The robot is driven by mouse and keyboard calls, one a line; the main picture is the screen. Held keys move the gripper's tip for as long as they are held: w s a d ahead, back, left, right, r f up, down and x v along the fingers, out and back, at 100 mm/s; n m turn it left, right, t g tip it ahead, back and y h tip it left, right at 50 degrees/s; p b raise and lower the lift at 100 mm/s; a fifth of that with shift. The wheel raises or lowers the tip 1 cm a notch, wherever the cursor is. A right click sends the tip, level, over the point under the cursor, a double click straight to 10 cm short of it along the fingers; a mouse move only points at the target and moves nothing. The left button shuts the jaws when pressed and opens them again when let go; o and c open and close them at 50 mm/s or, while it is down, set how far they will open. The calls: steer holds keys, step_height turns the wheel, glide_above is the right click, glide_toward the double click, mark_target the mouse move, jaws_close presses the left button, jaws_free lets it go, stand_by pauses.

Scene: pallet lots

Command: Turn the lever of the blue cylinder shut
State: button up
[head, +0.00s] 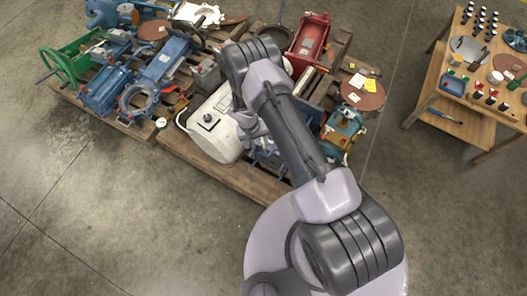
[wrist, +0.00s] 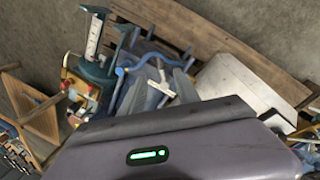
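In the head view a blue part (head: 268,160) shows partly under my arm, largely hidden. A blue cylinder-like body (head: 105,90) lies on the left pallet. I cannot tell for sure which is the cylinder with the lever, or how its lever stands. The housing at my arm's end, with a green light, fills the lower wrist view.
A white tank (head: 215,130) stands beside my forearm. A teal device (wrist: 97,60) with a white scale stands near the blue part. A red machine (head: 310,42) and a rusty disc (head: 362,92) lie behind. A wooden table (head: 435,90) is right. The front floor is clear.

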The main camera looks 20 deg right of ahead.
mark_target(264, 151)
steer(key=b+x, duration=0.3)
steer(key=x, duration=0.5)
steer(key=shift+f, duration=0.2)
jaws_close()
stand_by(1.0)
